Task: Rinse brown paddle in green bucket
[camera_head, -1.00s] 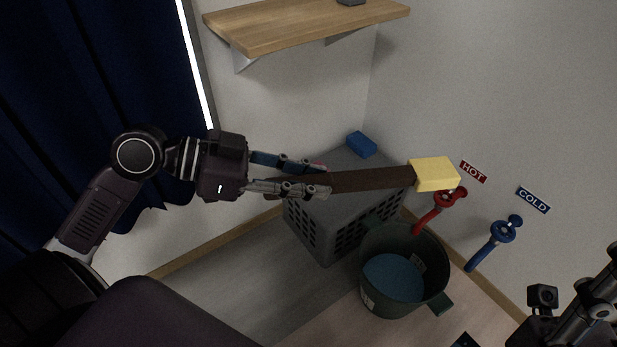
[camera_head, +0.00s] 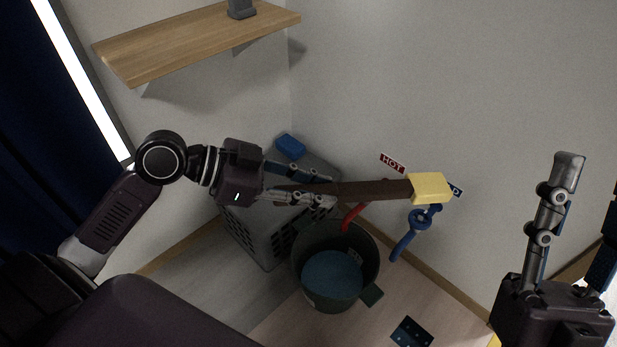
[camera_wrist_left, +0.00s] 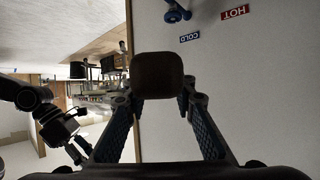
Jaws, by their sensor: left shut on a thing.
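The brown paddle (camera_head: 375,190) is held almost level in the head view, with a yellow block (camera_head: 430,188) at its far end. My left gripper (camera_head: 332,190) is shut on the near part of its handle. In the left wrist view the paddle's dark butt end (camera_wrist_left: 157,76) shows between the fingers. The green bucket (camera_head: 369,262) stands on the floor below the paddle, with bluish liquid (camera_head: 332,275) inside. The yellow end is up and to the right of the bucket in the picture. My right gripper (camera_head: 590,180) is open and empty at the right edge.
A red tap (camera_head: 352,217) and a blue tap (camera_head: 408,240) are on the wall behind the bucket. A grey crate (camera_head: 250,238) with a blue block (camera_head: 290,146) on top stands left of the bucket. A wooden shelf (camera_head: 190,45) hangs above.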

